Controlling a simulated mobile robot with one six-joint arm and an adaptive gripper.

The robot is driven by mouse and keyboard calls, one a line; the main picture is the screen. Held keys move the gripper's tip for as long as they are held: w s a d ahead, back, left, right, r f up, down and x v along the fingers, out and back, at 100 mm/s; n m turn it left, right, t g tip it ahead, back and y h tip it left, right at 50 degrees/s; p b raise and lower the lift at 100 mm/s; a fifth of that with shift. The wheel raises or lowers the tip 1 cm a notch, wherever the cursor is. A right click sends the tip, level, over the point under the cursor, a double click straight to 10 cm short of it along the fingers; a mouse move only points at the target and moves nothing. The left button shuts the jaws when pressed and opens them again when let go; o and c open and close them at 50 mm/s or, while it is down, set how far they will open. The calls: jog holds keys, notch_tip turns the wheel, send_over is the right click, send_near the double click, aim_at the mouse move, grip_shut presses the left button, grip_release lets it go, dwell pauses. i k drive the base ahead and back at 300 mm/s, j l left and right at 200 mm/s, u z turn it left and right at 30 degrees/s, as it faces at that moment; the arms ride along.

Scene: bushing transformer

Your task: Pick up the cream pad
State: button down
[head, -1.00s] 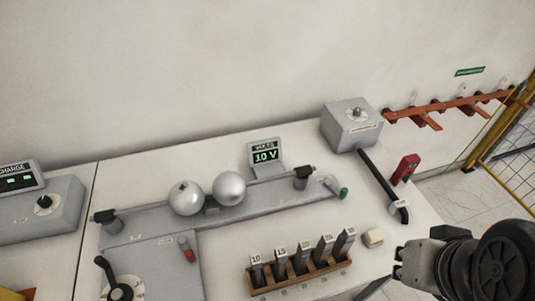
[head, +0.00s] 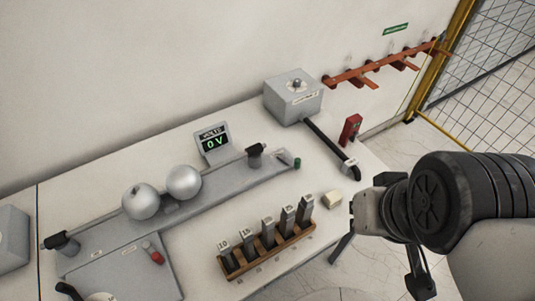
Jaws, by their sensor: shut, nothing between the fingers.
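The cream pad (head: 333,200) is a small, light block lying on the white bench top near its right front edge, just right of the wooden rack. My gripper (head: 356,212) is at the right of the head view, close to the pad on its right side. It is shut and empty. The pad stands apart from it in the picture, and the height of the gripper over the bench is hard to tell.
A wooden rack (head: 233,265) with several numbered grey blocks stands left of the pad. A grey box (head: 293,96) with a black handle bar and a red device (head: 350,130) are behind. Two metal spheres (head: 141,202) sit on a grey rail. A yellow-framed fence is at the right.

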aim_at(333, 198)
jog(key=u, duration=1.35)
jog(key=z, duration=1.5)
jog(key=i+l+u, duration=0.1)
jog(key=l+u, duration=0.25)
jog(key=i+l+u, duration=0.1)
jog(key=l+u, duration=0.2)
jog(key=l, duration=0.05)
